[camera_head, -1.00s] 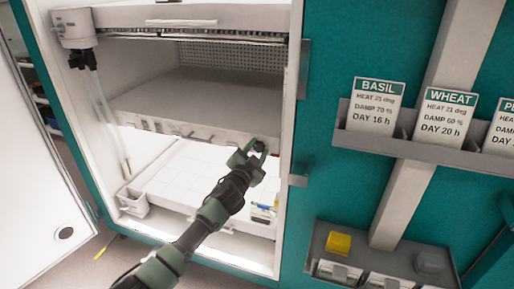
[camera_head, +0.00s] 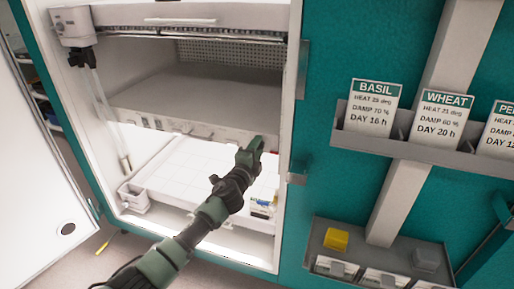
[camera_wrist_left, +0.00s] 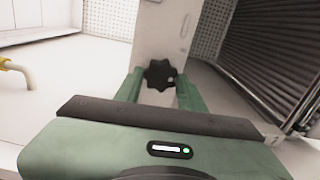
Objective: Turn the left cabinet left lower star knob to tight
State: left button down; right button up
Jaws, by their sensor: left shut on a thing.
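A black star knob (camera_wrist_left: 160,75) with a small white mark on its right side sits on a pale upright part in the left wrist view. The green fingers of my left gripper (camera_wrist_left: 161,91) stand on either side of it and are shut on it. In the head view my left gripper (camera_head: 250,152) is inside the open cabinet (camera_head: 290,130), at the right end of the shelf's front edge (camera_head: 190,130). It hides the knob there. My right gripper is not in view.
The open white door (camera_head: 35,180) stands at the left. A white tray (camera_head: 190,185) lies below the shelf.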

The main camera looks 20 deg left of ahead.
pick_arm(q)
jog(key=shift+m, duration=0.4)
jog(key=c, duration=0.9)
grip_release()
jog(key=shift+o, duration=0.2)
jog(key=shift+s+f, duration=0.1)
